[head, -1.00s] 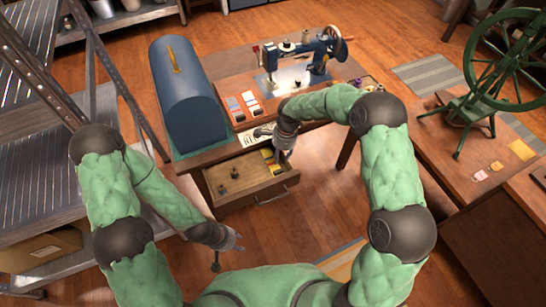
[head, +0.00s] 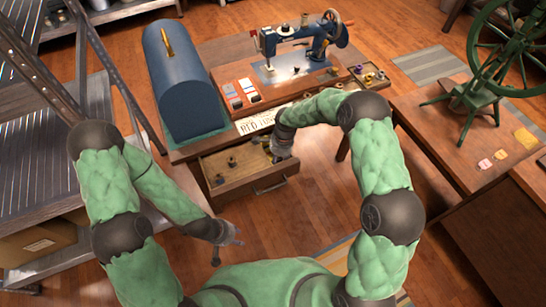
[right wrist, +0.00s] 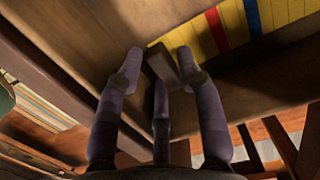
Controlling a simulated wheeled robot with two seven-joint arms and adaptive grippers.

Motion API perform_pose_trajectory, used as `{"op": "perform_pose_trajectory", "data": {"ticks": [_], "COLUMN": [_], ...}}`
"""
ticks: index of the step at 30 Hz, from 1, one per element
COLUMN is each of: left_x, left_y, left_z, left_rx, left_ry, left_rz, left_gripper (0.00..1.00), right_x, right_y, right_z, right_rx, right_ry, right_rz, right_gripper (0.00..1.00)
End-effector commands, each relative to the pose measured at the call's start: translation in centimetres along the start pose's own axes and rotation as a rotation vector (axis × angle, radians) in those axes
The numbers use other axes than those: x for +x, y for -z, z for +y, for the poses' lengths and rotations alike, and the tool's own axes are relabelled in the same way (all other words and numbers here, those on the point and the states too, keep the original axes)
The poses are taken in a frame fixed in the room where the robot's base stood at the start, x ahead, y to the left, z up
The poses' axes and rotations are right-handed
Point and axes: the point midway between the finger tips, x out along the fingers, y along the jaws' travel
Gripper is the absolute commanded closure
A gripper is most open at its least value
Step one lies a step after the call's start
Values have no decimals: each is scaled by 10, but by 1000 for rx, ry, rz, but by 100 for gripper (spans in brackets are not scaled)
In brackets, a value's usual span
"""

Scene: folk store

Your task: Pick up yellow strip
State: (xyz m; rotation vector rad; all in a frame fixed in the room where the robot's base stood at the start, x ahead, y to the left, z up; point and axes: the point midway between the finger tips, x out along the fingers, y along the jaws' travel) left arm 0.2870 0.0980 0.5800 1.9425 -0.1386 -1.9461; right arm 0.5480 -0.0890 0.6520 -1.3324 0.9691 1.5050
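In the right wrist view, flat yellow pieces (right wrist: 192,37) lie side by side with a red and a blue one against the drawer wall. I cannot tell which is the strip meant. In the head view, my right gripper (head: 281,150) reaches into the right part of the open wooden drawer (head: 240,192) and hides most of what lies there. My left gripper (head: 233,238) hangs away from the drawer at lower left; its finger state is too small to tell.
Dark spools (head: 220,180) stand in the drawer's left part. Above are the table with a blue sewing machine (head: 300,45), a blue domed case (head: 182,80) and a lettered card (head: 254,124). A side table (head: 435,140) with a green spinning wheel (head: 490,80) stands right.

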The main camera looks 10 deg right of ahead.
Motion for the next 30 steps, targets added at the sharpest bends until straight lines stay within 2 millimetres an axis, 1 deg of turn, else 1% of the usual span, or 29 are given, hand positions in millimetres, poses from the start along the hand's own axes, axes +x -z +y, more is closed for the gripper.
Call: {"op": "perform_pose_trajectory", "data": {"ticks": [6, 7, 10, 11, 23, 26, 30], "left_x": [0, 0, 0, 0, -1, -4, -11], "left_y": [0, 0, 0, 0, 0, 0, 0], "left_z": [0, 0, 0, 0, 0, 1, 4], "left_rx": [0, 0, 0, 0, 0, 0, 0], "left_ry": [0, 0, 0, 0, 0, 0, 0], "left_rz": [0, 0, 0, 0, 0, 0, 0], "left_gripper": [60, 60, 60, 60, 60, 60, 60], "right_x": [1, 1, 1, 1, -1, -6, -19], "right_y": [0, 0, 0, 0, 0, 2, 6], "right_z": [-1, -1, -1, -1, 0, -1, -1], "right_rx": [0, 0, 0, 0, 0, 1, 0], "right_ry": [2, 2, 1, 1, 1, 2, 2], "right_rz": [1, 1, 1, 1, 1, 1, 1], "right_gripper": [63, 66, 94, 98, 99, 99, 99]}}
